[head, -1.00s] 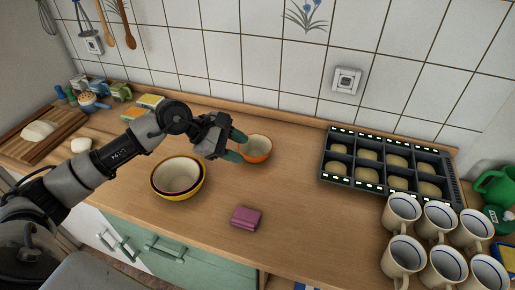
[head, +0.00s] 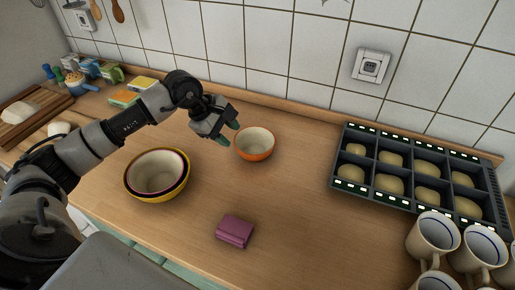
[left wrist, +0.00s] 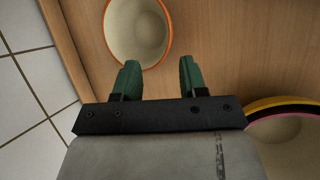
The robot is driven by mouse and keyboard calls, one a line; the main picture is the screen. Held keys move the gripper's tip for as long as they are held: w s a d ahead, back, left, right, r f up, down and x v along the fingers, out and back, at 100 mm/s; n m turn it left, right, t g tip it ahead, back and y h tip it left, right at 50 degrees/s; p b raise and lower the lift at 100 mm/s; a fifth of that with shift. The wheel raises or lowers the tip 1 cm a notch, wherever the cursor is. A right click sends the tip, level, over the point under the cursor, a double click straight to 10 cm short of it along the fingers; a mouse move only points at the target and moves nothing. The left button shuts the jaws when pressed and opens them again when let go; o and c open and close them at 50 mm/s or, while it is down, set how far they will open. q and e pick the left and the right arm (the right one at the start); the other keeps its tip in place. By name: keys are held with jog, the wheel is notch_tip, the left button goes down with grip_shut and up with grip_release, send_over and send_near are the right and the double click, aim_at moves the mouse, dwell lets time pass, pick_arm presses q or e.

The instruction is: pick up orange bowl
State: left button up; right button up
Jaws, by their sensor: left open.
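The orange bowl (head: 254,145), white inside, stands upright and empty on the wooden counter, below the tiled wall. My left gripper (head: 230,132) is open and empty, just to the left of the orange bowl in the head view. In the left wrist view the two green fingertips (left wrist: 160,72) are apart. The orange bowl (left wrist: 137,30) lies beyond them there, with one finger overlapping its near rim in the picture. I cannot tell whether that finger touches it. My right gripper is not in view.
Nested bowls with a yellow outer one (head: 157,193) stand left of the orange bowl; their edge shows in the left wrist view (left wrist: 285,105). A folded purple cloth (head: 235,231) lies in front. A dark tray (head: 336,200) of dough and several mugs (head: 432,235) stand right.

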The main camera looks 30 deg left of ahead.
aim_at(247, 154)
pick_arm(q)
jog(key=x, duration=0.2)
jog(key=p+x, duration=0.1)
jog(key=x, duration=0.1)
jog(key=shift+s+d, duration=0.2)
jog(key=shift+s, duration=0.05)
jog(key=p+x, duration=0.2)
jog(key=x, duration=0.3)
jog(key=shift+s, duration=0.2)
jog(key=shift+w+d+f, duration=0.1)
jog(key=shift+f, duration=0.25)
grip_shut()
